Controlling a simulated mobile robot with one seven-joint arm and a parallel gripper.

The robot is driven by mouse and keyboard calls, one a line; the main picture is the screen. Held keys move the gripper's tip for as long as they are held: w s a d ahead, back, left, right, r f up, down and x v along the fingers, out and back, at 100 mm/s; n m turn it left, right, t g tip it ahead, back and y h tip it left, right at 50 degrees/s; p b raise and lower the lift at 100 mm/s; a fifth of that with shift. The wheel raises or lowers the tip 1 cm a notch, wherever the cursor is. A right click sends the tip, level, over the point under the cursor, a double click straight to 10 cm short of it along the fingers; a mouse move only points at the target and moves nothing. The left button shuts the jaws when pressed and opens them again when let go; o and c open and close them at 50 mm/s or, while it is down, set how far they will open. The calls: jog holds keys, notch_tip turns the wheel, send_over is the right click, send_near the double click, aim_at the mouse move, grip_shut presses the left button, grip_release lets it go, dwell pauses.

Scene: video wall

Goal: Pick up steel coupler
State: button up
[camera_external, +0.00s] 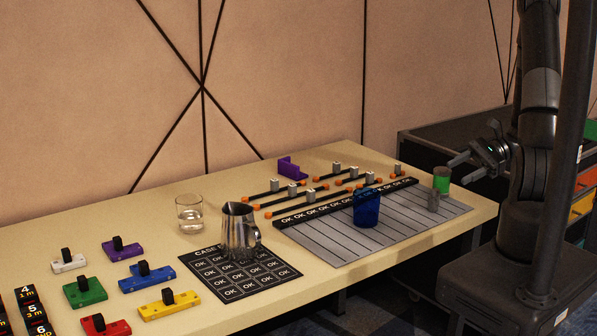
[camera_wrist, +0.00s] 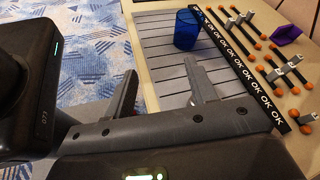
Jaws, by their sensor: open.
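My gripper (camera_external: 459,170) is open and empty, above and to the right of the can and cylinder. In the wrist view my gripper (camera_wrist: 160,72) has its two fingers spread wide with nothing between them. Neither cylinder nor can shows there; the striped mat (camera_wrist: 160,45) does.
A blue cup (camera_external: 367,208) stands on the mat, also in the wrist view (camera_wrist: 187,30). Behind it are an OK strip (camera_external: 345,202) and several orange-ended rods with grey blocks. A metal pitcher (camera_external: 238,230), glass (camera_external: 189,214) and coloured blocks stand left. A dark cabinet (camera_external: 430,140) stands behind.

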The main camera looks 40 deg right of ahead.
aim_at(434, 200)
jog(key=s+d+f+m+t+h, duration=0.2)
jog(key=d+f+m+t, duration=0.6)
jog(key=f+m+t, duration=0.15)
jog(key=shift+m+t+h, duration=0.25)
jog(key=shift+m+h, duration=0.05)
jog(key=shift+m, duration=0.25)
jog(key=x, duration=0.6)
jog(key=shift+s+a+x, duration=0.1)
jog(key=shift+a+x, duration=0.05)
jog(key=shift+x, duration=1.2)
jog(key=shift+s+a+x, duration=0.15)
jog(key=shift+x, duration=1.2)
jog(key=shift+f, duration=0.2)
jog(key=shift+c, duration=0.4)
jog(key=c, duration=1)
